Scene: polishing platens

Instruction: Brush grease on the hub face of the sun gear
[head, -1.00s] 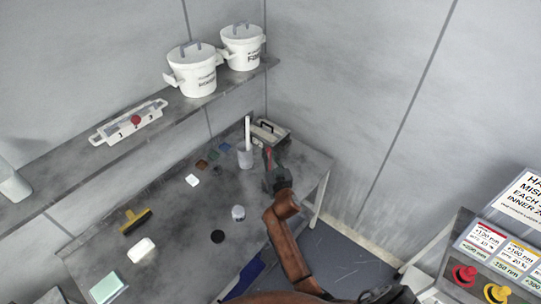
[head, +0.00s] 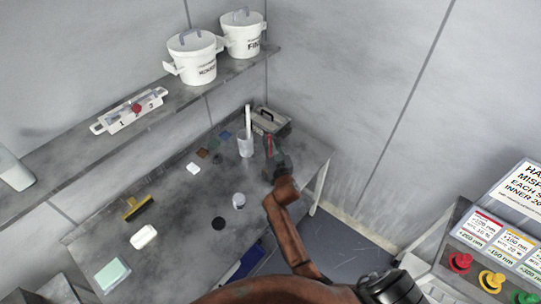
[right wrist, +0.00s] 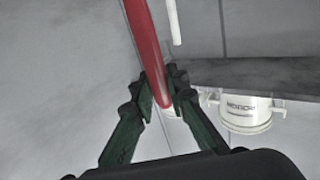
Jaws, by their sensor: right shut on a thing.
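My right gripper (head: 272,157) is above the back right part of the grey bench (head: 180,235). In the right wrist view its green fingers (right wrist: 168,98) are shut on a long red handle (right wrist: 145,45), probably the brush's. The red handle also shows as a thin strip in the head view (head: 268,144); its bristle end cannot be made out. A small open jar (head: 239,201), perhaps the grease, stands on the bench in front of the gripper, with a black disc (head: 218,223) beside it. I cannot identify the sun gear. My left gripper is not in view.
A cup (head: 245,148) with a white stick and a grey toolbox (head: 272,121) stand close to the gripper. A yellow-handled brush (head: 138,207), a white block (head: 144,237) and a green pad (head: 112,274) lie left. White pots (head: 192,60) stand on the shelf.

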